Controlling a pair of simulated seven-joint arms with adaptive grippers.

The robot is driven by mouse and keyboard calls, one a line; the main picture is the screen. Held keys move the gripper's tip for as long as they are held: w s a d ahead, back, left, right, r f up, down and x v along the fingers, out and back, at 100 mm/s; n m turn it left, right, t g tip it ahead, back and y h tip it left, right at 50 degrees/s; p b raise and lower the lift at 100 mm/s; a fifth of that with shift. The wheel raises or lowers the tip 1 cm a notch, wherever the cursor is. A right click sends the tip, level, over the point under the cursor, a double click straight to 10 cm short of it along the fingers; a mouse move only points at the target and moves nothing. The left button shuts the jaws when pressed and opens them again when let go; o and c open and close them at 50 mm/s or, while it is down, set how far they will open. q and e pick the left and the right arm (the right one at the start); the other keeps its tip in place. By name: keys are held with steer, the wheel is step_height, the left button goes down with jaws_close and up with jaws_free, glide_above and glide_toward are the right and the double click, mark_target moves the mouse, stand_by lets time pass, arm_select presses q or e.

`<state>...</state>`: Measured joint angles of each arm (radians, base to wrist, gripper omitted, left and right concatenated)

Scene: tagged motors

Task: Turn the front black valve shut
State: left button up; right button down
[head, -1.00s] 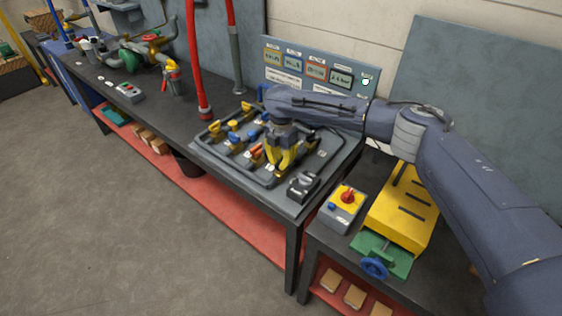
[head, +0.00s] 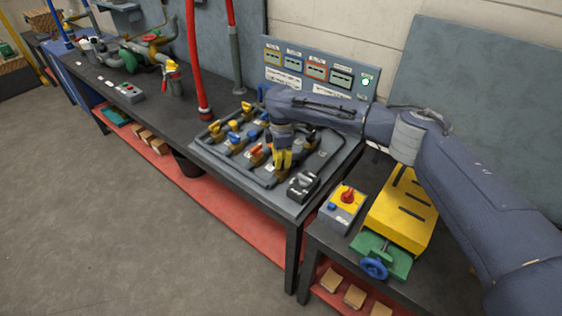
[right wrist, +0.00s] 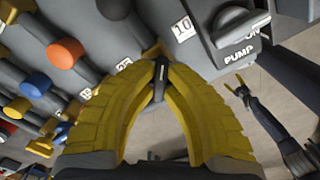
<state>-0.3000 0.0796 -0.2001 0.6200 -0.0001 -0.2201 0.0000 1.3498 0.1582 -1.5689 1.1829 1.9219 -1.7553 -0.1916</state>
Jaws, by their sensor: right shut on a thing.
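The front black valve's handle (right wrist: 161,72) is a thin dark lever between my yellow fingertips in the right wrist view. My right gripper (head: 281,168) is over the front part of the valve board in the head view. It is shut on this handle, and its fingertips (right wrist: 160,78) meet the lever from both sides. In the head view the fingers hide most of the handle. My left gripper is outside the head view. A small dark arm with yellow fingers (right wrist: 238,90) at the right of the right wrist view looks like it, too small to judge.
The grey valve board (head: 228,165) carries several yellow, blue and orange handles. The black PUMP switch (head: 303,186) stands close in front of my right gripper. A switch box (head: 345,205) and a yellow machine (head: 402,210) are to the right. A panel (head: 318,78) stands behind.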

steer(key=m, duration=0.5)
steer(key=shift+f, duration=0.1)
steer(key=shift+m, duration=2.3)
steer(key=c, duration=1)
jaws_free()
step_height(320, 180, up, 12)
steer(key=shift+r, duration=0.1)
